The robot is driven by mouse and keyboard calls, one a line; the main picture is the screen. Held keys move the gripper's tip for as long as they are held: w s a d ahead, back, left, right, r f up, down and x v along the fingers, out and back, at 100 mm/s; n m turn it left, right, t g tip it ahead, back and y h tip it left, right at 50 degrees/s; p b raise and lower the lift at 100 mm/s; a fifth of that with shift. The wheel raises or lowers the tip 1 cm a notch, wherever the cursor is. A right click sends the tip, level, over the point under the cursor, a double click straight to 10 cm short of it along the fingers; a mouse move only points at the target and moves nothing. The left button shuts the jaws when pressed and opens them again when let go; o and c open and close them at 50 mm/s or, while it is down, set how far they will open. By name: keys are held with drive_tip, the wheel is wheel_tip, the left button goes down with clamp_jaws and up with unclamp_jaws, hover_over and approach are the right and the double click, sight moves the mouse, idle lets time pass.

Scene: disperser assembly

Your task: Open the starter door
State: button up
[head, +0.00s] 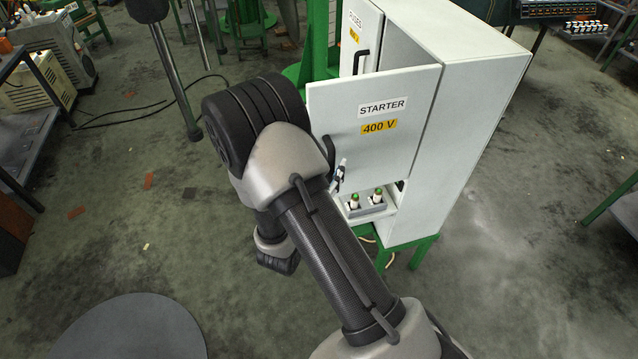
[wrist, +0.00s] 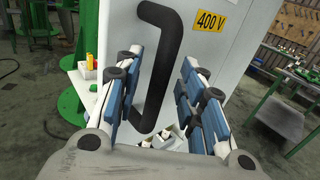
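The white starter door (head: 410,150), labelled "STARTER 400 V", stands partly open from its cabinet, angled outward. It also shows in the wrist view (wrist: 222,48). Its black handle (wrist: 158,75) is upright in the wrist view and lies between my fingers in the picture, with gaps on both sides. In the head view my arm hides part of the handle (head: 326,148). My gripper (wrist: 160,62) is open and empty, its blue-padded fingers apart. In the head view only a bit of it shows at the door's lower left.
The cabinet (head: 480,120) stands on a green frame (head: 424,250). A fuses door (head: 354,32) with a black handle is behind the starter door. The floor (head: 540,270) at right is clear.

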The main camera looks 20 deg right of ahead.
drive_tip(key=v, duration=1)
drive_tip(key=shift+s+a, duration=0.2)
drive_tip(key=shift+a, duration=0.05)
drive_tip(key=s+d+r+m+g+h, duration=0.3)
drive_tip(key=s+d+r+m+g, duration=0.3)
drive_tip(key=d+m+g, duration=0.15)
drive_tip(key=s+r+m+g+y+b, duration=0.25)
drive_tip(key=s+m+g+y, duration=0.45)
drive_tip(key=s+m, duration=0.55)
drive_tip(key=s+a+r+m+t+y, duration=0.1)
drive_tip(key=a+r+m+t+y, duration=0.4)
drive_tip(key=a+y, duration=0.4)
drive_tip(key=shift+a+m+t, duration=0.8)
drive_tip(key=shift+a+t, duration=0.1)
drive_tip(key=shift+t, duration=0.15)
